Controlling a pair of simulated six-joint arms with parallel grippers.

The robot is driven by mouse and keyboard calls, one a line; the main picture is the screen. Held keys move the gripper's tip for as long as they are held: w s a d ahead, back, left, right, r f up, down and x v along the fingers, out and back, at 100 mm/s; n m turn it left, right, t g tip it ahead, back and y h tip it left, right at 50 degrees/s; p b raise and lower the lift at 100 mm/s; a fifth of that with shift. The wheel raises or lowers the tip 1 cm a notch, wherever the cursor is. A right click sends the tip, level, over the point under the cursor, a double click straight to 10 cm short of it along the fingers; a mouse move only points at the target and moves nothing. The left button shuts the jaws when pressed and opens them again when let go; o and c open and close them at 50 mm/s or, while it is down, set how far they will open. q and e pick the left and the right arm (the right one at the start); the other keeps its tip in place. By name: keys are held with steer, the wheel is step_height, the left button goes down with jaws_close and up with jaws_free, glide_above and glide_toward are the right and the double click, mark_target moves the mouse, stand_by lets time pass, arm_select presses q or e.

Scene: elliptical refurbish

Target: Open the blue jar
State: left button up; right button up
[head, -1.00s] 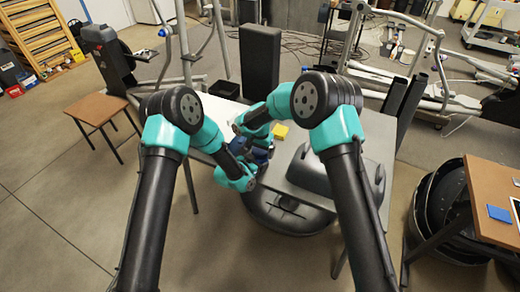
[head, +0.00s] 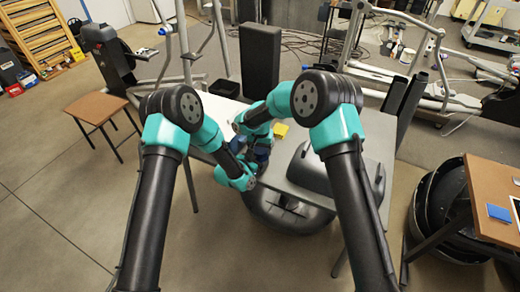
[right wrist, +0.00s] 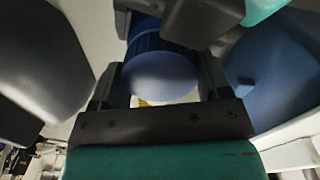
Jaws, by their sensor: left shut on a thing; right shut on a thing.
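The blue jar (right wrist: 160,75) is between the fingers of my right gripper (right wrist: 160,85) in the right wrist view. It shows a smooth pale-blue round face and a darker ribbed blue band beyond. The right fingers are shut on it, one on each side. In the head view the jar (head: 262,152) is a small blue patch between my two grippers, mostly hidden by the arms. My left gripper (head: 256,164) is shut on the jar too, close to the right one. Its exact contact is hidden. Dark parts close above the jar in the wrist view look like the left gripper.
A grey table (head: 318,200) carries a large grey rounded casing (head: 325,165) right of the grippers. A small yellow block (head: 281,131) lies just behind them. A large blue surface (right wrist: 265,85) lies right of the jar in the wrist view. A tall dark box (head: 260,62) stands behind.

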steer(key=o, duration=1)
steer(key=shift+r, duration=2.25)
steer(key=shift+c, duration=0.3)
steer(key=shift+r+m, duration=1.6)
steer(key=shift+r, duration=0.15)
steer(key=shift+f, duration=0.1)
steer(key=shift+f, duration=3.95)
